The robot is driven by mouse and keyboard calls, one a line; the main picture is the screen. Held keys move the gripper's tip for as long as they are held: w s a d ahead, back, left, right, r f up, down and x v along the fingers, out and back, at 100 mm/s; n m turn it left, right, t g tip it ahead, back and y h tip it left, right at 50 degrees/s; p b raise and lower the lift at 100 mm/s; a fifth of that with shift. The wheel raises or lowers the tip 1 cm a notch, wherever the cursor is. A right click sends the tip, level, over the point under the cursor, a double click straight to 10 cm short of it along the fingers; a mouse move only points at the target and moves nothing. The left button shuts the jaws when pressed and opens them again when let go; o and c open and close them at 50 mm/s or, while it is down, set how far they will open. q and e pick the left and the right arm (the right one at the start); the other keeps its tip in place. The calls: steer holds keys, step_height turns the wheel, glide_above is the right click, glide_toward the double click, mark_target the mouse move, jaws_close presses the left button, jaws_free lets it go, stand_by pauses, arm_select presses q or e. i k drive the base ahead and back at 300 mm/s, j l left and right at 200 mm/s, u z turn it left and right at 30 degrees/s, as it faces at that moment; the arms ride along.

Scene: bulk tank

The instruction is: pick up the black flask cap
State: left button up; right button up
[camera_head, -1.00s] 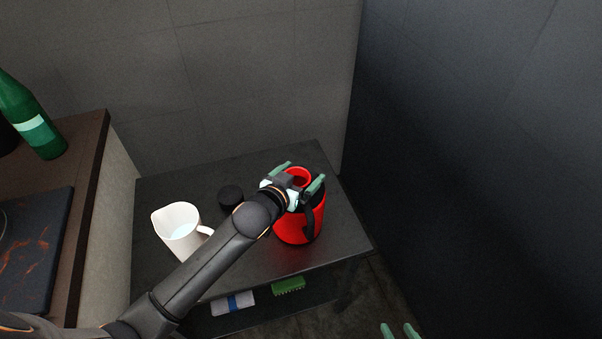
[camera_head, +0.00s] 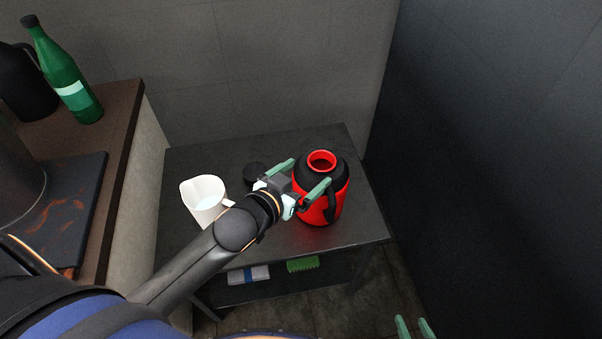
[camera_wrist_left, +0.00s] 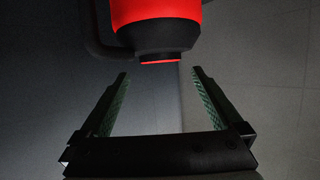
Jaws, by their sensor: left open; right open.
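The black flask cap (camera_head: 255,173) lies on the dark table, just left of my left gripper's hand and partly hidden by it. My left gripper (camera_head: 307,176) is open and empty, its green fingers pointing toward the red flask (camera_head: 338,205). The flask stands upright with its red mouth uncovered. In the left wrist view the flask (camera_wrist_left: 155,15) shows at the top, beyond the open fingertips (camera_wrist_left: 160,72); the cap is not seen there. My right gripper (camera_head: 414,322) shows only its green fingertips at the bottom edge, open and away from the table.
A white jug (camera_head: 204,199) stands on the table (camera_head: 285,237) left of the gripper. A lower shelf holds a green brush (camera_head: 303,264) and a white-blue roll (camera_head: 248,274). A counter with a green bottle (camera_head: 70,85) is at left. Walls stand behind and right.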

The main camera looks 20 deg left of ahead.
mark_target(253, 171)
steer(key=u, duration=1.1)
